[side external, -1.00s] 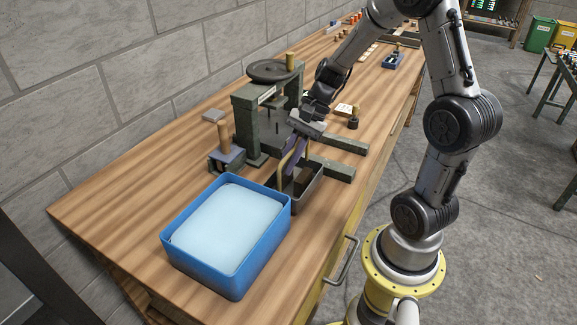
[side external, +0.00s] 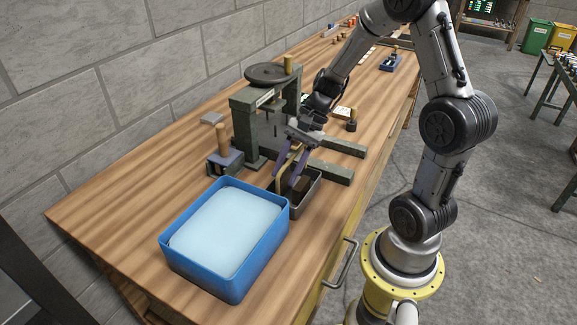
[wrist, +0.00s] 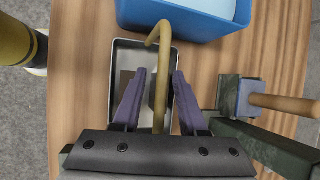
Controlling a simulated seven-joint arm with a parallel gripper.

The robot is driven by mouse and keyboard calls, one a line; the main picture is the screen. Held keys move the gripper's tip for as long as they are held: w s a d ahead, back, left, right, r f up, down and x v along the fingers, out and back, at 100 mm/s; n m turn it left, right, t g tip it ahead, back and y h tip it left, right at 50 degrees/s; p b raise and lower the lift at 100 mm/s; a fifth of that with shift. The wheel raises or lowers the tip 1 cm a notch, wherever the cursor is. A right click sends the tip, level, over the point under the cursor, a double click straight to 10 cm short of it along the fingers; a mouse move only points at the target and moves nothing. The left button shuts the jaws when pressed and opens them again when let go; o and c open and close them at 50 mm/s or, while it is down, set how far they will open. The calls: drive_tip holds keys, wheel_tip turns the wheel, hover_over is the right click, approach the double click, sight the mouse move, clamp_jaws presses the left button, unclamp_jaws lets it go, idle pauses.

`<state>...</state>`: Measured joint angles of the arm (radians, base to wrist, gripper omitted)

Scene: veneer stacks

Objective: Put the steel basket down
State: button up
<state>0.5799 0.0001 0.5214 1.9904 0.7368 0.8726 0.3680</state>
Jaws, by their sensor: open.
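The steel basket (side external: 313,193) is a grey metal box with an arched brass handle (wrist: 161,45). It sits on the wooden bench between the blue tub and the press. In the wrist view the basket (wrist: 124,55) shows below my gripper (wrist: 159,79), with brown and dark pieces inside, partly hidden by my fingers. My gripper also shows in the side view (side external: 286,177). Its purple fingers are spread apart, one on each side of the handle, with visible gaps. The basket's near end is hidden under the gripper in the wrist view.
The blue tub (side external: 167,252) with a pale filling stands close beside the basket. A dark green press (side external: 243,128) with a handwheel and long feet stands on the other side. A wooden-handled block (side external: 222,160) is nearby. The bench's front edge is close.

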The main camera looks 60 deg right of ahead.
drive_tip(key=v, duration=1.2)
drive_tip(key=s+a+r+n+t+h, duration=0.3)
drive_tip(key=s+a+n, duration=0.8)
drive_tip(key=n, duration=0.6)
drive_tip(key=shift+s+a+r+h, duration=0.4)
drive_tip(key=shift+a+r+h, duration=0.25)
drive_tip(key=shift+h, duration=0.65)
